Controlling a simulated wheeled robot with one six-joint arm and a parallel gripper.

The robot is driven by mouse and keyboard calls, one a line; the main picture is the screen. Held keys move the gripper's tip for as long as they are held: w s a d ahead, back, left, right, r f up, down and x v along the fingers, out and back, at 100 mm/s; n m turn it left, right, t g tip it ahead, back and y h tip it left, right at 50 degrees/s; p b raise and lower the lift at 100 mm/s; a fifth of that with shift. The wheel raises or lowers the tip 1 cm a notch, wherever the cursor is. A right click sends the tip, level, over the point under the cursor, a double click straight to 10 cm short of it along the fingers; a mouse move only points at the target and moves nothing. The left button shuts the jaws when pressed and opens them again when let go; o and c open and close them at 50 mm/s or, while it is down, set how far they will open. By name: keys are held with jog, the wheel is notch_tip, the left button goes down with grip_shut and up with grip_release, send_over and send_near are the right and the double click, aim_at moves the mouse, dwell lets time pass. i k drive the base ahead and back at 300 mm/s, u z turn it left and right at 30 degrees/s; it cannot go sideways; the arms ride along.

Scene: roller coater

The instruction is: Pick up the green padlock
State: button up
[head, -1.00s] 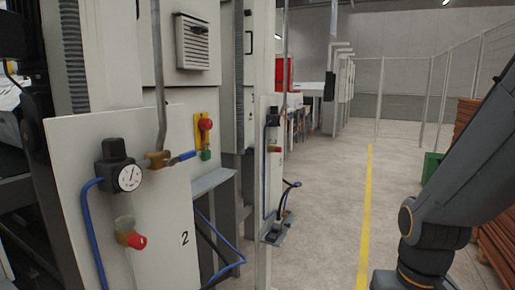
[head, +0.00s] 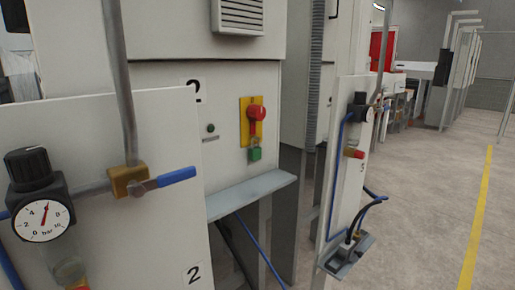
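The green padlock (head: 255,153) hangs below a red knob (head: 257,113) on a yellow plate (head: 245,122), on the pale machine panel near the middle of the head view. A narrow grey shelf (head: 250,194) juts out below it. The padlock is small here, and its shackle is hard to make out. My gripper is not in view.
At the left, a white panel carries a pressure gauge (head: 43,220), a brass valve with a blue lever (head: 176,176) and a grey pipe. A second panel (head: 344,170) with blue hoses stands right. Open floor with a yellow line (head: 477,220) lies at far right.

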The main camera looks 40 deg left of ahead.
aim_at(255, 153)
jog(key=u, duration=0.65)
jog(key=i, duration=0.95)
jog(key=u, duration=0.8)
